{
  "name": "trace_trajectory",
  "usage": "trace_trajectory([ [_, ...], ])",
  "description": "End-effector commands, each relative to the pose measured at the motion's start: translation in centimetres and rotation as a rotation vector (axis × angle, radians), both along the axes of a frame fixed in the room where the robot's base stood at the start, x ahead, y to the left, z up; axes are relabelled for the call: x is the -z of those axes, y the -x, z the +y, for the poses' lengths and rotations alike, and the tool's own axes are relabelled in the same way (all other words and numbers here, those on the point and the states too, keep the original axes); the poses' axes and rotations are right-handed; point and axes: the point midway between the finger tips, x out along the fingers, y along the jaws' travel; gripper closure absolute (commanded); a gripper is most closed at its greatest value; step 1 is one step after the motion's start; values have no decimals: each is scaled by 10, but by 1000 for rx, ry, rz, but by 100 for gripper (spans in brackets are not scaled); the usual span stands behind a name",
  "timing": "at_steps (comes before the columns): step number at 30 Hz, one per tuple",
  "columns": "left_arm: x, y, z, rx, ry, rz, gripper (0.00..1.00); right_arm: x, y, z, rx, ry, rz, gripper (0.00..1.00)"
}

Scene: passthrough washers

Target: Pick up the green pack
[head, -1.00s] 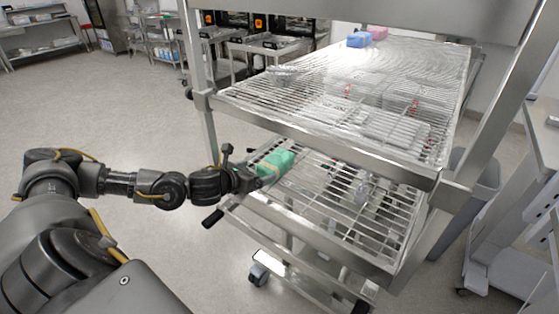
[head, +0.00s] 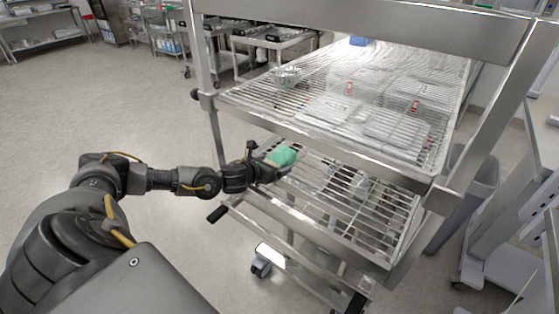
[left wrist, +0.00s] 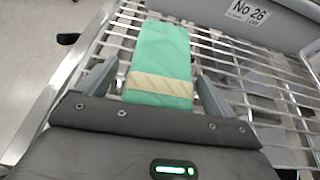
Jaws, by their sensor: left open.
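The green pack (head: 284,156) lies on the lower wire shelf of a steel rack, near its left front corner. In the left wrist view the green pack (left wrist: 162,57) is a flat green bundle with a beige band, on the metal slats. My left gripper (head: 270,170) is at the pack's near end. In the left wrist view its two fingers (left wrist: 153,80) are open, one on each side of the pack's banded end, with gaps beside it. My right gripper is not in view.
The upper wire shelf (head: 240,103) hangs close above the arm and holds several clear and white packs. Rack posts (head: 203,60) stand at the corners. A grey bin (head: 470,190) stands right of the rack. The floor at left is clear.

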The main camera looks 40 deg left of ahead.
Motion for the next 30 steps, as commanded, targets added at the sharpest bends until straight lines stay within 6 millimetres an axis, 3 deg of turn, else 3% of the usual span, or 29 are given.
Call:
trace_trajectory([
  [3,3,-11,1,-1,0,0,9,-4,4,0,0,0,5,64],
  [11,6,-13,1,0,0,0,9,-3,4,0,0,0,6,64],
  [24,6,-13,0,0,0,0,64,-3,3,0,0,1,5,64],
  [30,5,-13,1,0,1,-2,65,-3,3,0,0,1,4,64],
])
